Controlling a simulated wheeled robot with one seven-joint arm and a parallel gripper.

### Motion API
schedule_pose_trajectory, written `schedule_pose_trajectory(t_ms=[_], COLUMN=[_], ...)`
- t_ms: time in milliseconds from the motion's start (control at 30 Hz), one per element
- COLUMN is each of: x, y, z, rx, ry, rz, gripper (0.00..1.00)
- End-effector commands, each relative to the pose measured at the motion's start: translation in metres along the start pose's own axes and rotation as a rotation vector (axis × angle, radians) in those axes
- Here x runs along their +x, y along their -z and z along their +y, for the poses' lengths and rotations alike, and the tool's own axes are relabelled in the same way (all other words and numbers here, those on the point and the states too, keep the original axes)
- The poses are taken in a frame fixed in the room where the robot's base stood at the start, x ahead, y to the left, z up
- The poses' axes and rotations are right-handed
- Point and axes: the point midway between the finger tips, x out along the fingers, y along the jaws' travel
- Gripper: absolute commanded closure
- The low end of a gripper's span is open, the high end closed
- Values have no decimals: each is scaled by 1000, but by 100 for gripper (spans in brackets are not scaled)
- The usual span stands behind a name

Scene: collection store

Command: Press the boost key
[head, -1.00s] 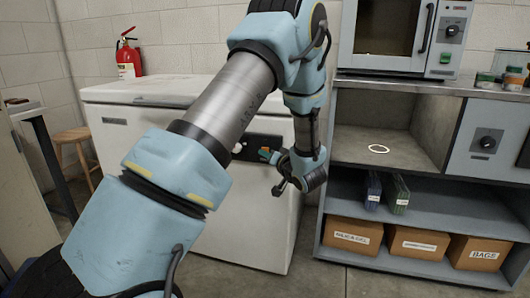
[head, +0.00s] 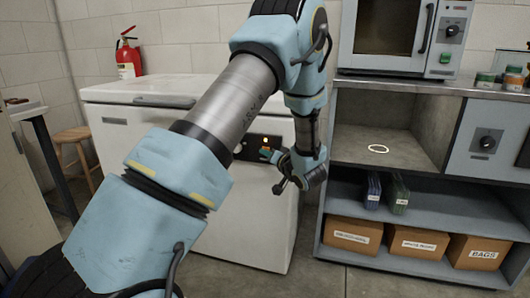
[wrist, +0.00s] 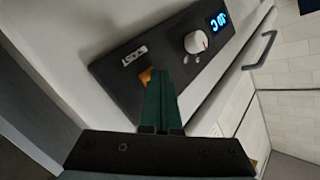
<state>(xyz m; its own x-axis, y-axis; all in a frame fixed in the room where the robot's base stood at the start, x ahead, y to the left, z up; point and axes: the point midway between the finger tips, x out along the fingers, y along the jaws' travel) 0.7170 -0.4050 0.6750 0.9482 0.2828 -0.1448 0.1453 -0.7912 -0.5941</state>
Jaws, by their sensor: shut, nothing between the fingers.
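The control panel (wrist: 112,68) is a dark strip on the front of the white chest freezer (head: 230,215). In the wrist view an orange key (wrist: 146,76), likely the boost key, sits on it beside a small label plate (wrist: 134,56). My gripper (wrist: 160,74) has its dark green fingers together, with their tips at the panel right beside the orange key and partly covering it. I cannot tell whether they touch it. In the head view my gripper (head: 269,154) is at the panel's lower part, and the key is hard to separate from the fingertips.
The panel also has a white round knob (wrist: 195,42) and a lit blue display (wrist: 218,21). To the right stands a shelf unit (head: 420,204) with cardboard boxes (head: 352,235) and an oven (head: 390,30) on top. A wooden stool (head: 75,140) is at the left.

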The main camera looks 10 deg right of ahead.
Motion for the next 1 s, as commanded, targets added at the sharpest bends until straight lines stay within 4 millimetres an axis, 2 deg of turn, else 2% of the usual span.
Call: schedule_pose_trajectory(t_ms=[1000], x=[-19], y=[-12], z=[-14], rx=[1], ry=[-1], rz=[0], gripper=[100])
